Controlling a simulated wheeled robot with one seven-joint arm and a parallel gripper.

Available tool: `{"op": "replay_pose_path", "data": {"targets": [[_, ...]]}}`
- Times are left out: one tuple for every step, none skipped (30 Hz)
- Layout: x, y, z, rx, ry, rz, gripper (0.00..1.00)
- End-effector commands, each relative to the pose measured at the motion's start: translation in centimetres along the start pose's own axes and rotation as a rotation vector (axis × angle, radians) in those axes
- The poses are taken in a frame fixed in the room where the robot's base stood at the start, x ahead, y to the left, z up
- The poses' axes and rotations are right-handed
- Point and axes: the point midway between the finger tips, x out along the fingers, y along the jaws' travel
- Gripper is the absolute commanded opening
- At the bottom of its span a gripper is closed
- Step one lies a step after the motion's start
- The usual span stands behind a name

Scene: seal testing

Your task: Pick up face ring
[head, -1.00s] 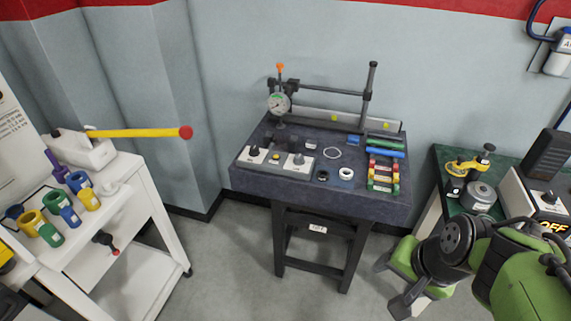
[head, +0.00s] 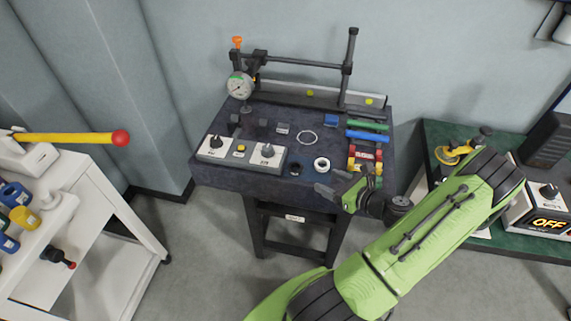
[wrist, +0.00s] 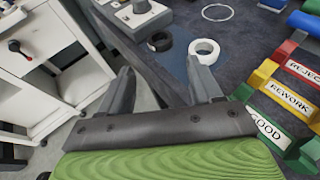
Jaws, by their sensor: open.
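Two small thick rings stand side by side near the front edge of the dark granite table (head: 215,176): a black ring (head: 295,174) and a white ring (head: 322,170). A thin pale ring (head: 298,138) lies flat farther back. I cannot tell which is the face ring. In the wrist view the black ring (wrist: 168,45) and the white ring (wrist: 215,52) are beyond my fingertips, the white one partly behind the right finger. My gripper (head: 328,181) is open and empty at the table's front edge; its spread fingers also show in the wrist view (wrist: 160,64).
Red, yellow and green labelled blocks (wrist: 290,100) are right of the rings. Blue and green bars (head: 367,135) lie behind them. A grey knobbed block (head: 228,157) is on the left. A dial gauge stand (head: 240,85) is at the back. A white cart (head: 100,220) stands left.

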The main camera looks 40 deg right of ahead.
Motion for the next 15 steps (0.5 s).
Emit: {"op": "replay_pose_path", "data": {"targets": [[1.6,0.2,-0.1,-0.004,-0.002,0.009,0.64],[2.3,0.2,-0.1,-0.004,-0.001,0.008,0.64],[3.3,0.2,-0.1,-0.004,-0.001,0.008,0.64],[4.1,0.2,-0.1,-0.005,0.000,0.010,0.64],[4.8,0.2,-0.1,-0.006,0.000,0.008,0.64],[5.7,0.2,-0.1,-0.005,-0.001,0.008,0.64],[6.3,0.2,-0.1,-0.006,0.000,0.008,0.64],[6.8,0.2,-0.1,-0.007,0.001,0.007,0.64],[7.3,0.2,-0.1,-0.005,0.002,0.006,0.64],[7.6,0.2,-0.1,-0.005,0.002,0.006,0.64],[7.9,0.2,-0.1,-0.005,0.002,0.006,0.64],[8.3,0.2,-0.1,-0.006,0.001,0.005,0.64],[8.8,0.2,-0.1,-0.007,0.001,0.006,0.64],[9.3,0.3,-0.1,-0.007,0.000,0.008,0.64],[10.2,0.3,-0.1,-0.007,0.001,0.007,0.64]]}}
